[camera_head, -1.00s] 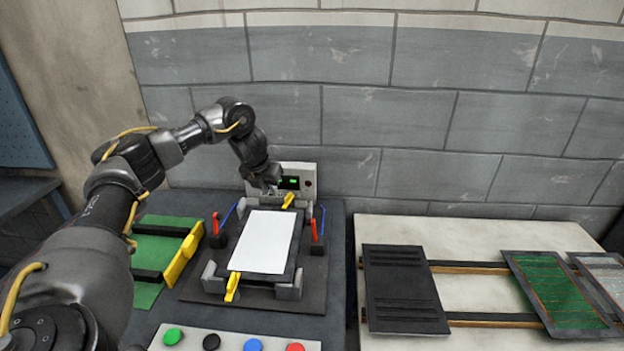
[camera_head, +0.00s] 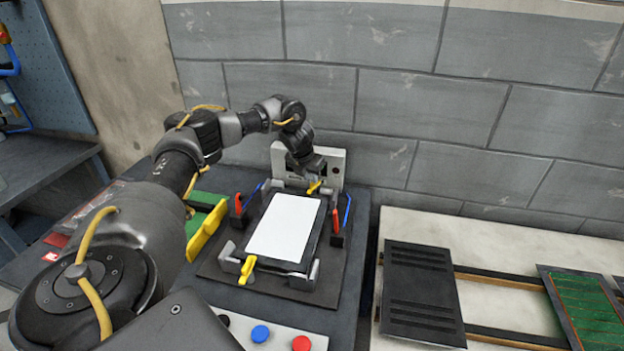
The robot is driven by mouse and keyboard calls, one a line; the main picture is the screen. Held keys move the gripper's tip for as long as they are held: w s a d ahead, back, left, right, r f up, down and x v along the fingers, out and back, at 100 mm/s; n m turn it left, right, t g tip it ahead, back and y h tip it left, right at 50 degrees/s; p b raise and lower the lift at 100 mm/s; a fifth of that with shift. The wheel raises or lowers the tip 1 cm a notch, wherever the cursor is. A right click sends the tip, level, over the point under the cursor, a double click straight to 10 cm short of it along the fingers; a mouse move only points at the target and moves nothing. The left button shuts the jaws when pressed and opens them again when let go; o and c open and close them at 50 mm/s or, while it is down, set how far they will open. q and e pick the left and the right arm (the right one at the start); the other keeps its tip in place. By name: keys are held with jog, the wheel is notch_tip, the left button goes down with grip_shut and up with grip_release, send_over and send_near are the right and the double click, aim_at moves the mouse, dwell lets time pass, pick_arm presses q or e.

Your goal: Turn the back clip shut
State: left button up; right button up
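The yellow back clip (camera_head: 314,188) is at the far edge of the dark fixture (camera_head: 215,264), behind a white panel (camera_head: 285,226) in a black frame. My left gripper (camera_head: 307,178) points down right at the back clip, from behind it. The fingertips are small and dark, so I cannot tell whether they are open or touch the clip. A yellow front clip (camera_head: 247,269) sits at the near edge of the frame. My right gripper is not in view.
Red and blue levers stand left and right of the frame. A grey box (camera_head: 334,163) stands behind my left gripper. A yellow handle (camera_head: 205,232) is left of the fixture. Coloured buttons (camera_head: 261,334) lie in front. A black slotted panel (camera_head: 418,285) lies on a rack at right.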

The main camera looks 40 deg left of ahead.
aim_at(314, 185)
pick_arm(q)
jog(key=shift+x, duration=1.55)
grip_shut()
jog(key=shift+d+r+n+p, duration=0.15)
jog(key=shift+r+n+p, duration=0.2)
jog(key=shift+p, duration=0.45)
jog(key=shift+d+n+y+p, duration=0.1)
jog(key=shift+n+y+p, duration=0.25)
jog(key=shift+n, duration=0.2)
jog(key=shift+w+f+n, duration=0.1)
jog(key=shift+f+n, duration=0.1)
jog(key=shift+n, duration=0.4)
